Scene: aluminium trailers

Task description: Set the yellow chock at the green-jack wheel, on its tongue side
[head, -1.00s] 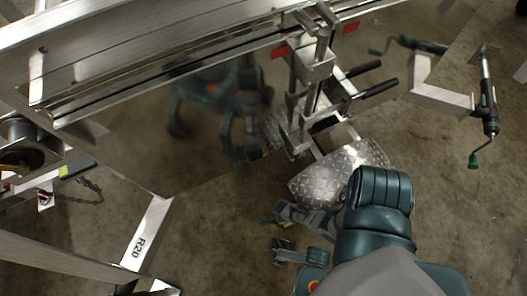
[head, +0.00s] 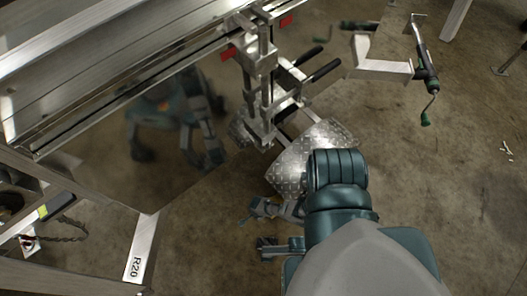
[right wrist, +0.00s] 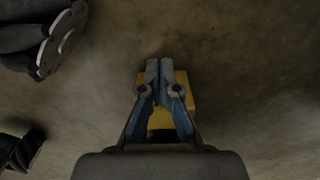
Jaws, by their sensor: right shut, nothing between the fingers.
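In the right wrist view, my right gripper (right wrist: 158,72) is shut, with its blue-grey fingertips together. The yellow chock (right wrist: 162,116) shows behind and between the fingers, over the brown floor; it is not between the fingertips, and I cannot tell whether they touch it. I cannot make out the chock in the head view. A jack with green handle parts (head: 425,70) stands at the upper right of the head view, on a bent metal arm. The wheel beside it is not clearly visible.
A tread-plate piece (head: 300,165) and an upright metal bracket (head: 258,85) with dark handles stand at the centre. A trailer's aluminium side (head: 110,75) fills the upper left. A leg marked R20 (head: 141,250) is at lower left. Floor on the right is mostly clear.

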